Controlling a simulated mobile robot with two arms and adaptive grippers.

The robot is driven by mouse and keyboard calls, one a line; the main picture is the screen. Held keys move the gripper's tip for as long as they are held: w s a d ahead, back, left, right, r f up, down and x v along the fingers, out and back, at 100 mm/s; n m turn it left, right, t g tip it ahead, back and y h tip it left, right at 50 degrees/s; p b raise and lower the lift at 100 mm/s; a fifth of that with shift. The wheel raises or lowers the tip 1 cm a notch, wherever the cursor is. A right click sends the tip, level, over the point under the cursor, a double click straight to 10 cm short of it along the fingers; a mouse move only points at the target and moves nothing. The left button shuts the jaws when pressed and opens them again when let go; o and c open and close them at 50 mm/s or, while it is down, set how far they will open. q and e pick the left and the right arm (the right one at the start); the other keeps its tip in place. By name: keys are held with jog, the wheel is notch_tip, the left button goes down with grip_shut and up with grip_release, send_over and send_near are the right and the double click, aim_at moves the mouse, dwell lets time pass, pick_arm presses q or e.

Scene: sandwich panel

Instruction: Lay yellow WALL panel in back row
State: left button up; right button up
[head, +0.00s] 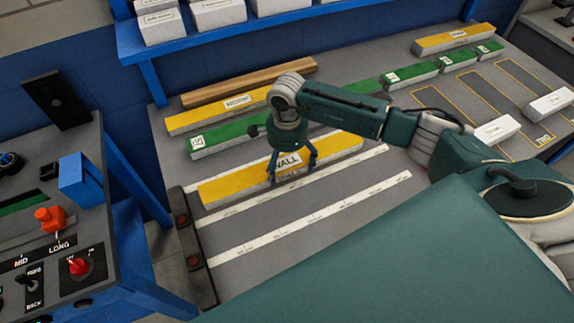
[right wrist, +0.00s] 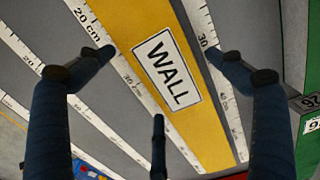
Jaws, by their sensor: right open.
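The yellow WALL panel (head: 232,186) lies flat on the grey table between white ruler strips, in front of a green panel. It also shows in the right wrist view (right wrist: 213,143), running diagonally, with its white WALL label facing up. My right gripper (head: 292,172) is over the panel near its label, fingers pointing down. In the right wrist view its fingers (right wrist: 158,75) are spread apart, two beyond the panel's sides and one lower in the picture. Whether they touch the panel I cannot tell. My left gripper is not in view.
Behind lie a green panel (head: 222,134), a labelled yellow panel (head: 195,119) and a wooden bar (head: 245,86). Green blocks (head: 410,74) and another yellow panel (head: 445,42) are to the right. A control desk (head: 75,210) stands at left. The table's front strip area is clear.

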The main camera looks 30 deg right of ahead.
aim_at(287, 166)
notch_tip(287, 166, up, 12)
jog(key=shift+f, duration=0.2)
